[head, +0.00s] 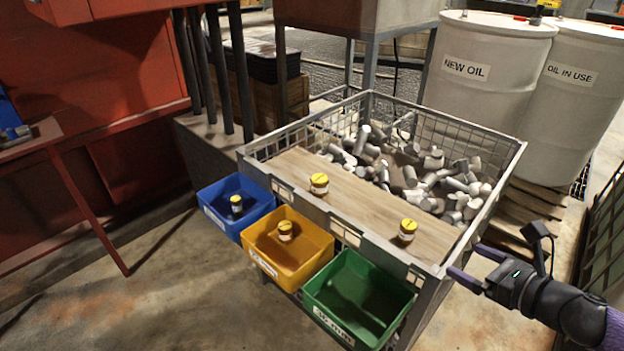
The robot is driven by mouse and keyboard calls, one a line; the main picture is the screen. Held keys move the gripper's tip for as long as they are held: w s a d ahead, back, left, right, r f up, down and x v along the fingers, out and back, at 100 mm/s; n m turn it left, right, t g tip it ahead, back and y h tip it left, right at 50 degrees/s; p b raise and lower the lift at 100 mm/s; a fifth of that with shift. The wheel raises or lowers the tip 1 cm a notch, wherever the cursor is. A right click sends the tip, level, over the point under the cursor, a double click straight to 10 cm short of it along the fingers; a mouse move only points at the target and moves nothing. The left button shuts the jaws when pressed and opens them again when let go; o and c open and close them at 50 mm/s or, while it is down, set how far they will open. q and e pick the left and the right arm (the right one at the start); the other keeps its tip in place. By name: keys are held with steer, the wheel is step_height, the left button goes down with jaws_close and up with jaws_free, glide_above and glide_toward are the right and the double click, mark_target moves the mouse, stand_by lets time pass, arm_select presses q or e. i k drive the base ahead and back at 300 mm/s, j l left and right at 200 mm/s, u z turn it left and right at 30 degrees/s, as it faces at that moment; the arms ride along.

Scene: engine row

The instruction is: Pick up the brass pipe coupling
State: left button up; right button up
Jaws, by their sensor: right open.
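I cannot single out a brass pipe coupling with certainty. Two small yellow-topped cylinders with pale bands stand on the wooden board across the wire crate: one at the back left (319,184), one at the front right (407,231). A similar yellow-topped cylinder (285,231) is in the yellow bin, and a smaller one with a dark middle (236,205) is in the blue bin. My right gripper (468,262) is open and empty, by the crate's right front corner, to the right of the nearer cylinder on the board. My left gripper is not in view.
The wire crate (504,172) holds many grey metal pieces (400,172) behind the board (350,199). Blue (215,222), yellow (262,262) and green (345,325) bins hang along its front. White drums (485,95) stand behind right. Floor at left is clear.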

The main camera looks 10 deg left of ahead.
mark_target(320, 181)
steer(key=i+j, duration=0.5)
steer(key=j, duration=0.15)
steer(key=i+j, duration=0.5)
steer(key=j, duration=0.15)
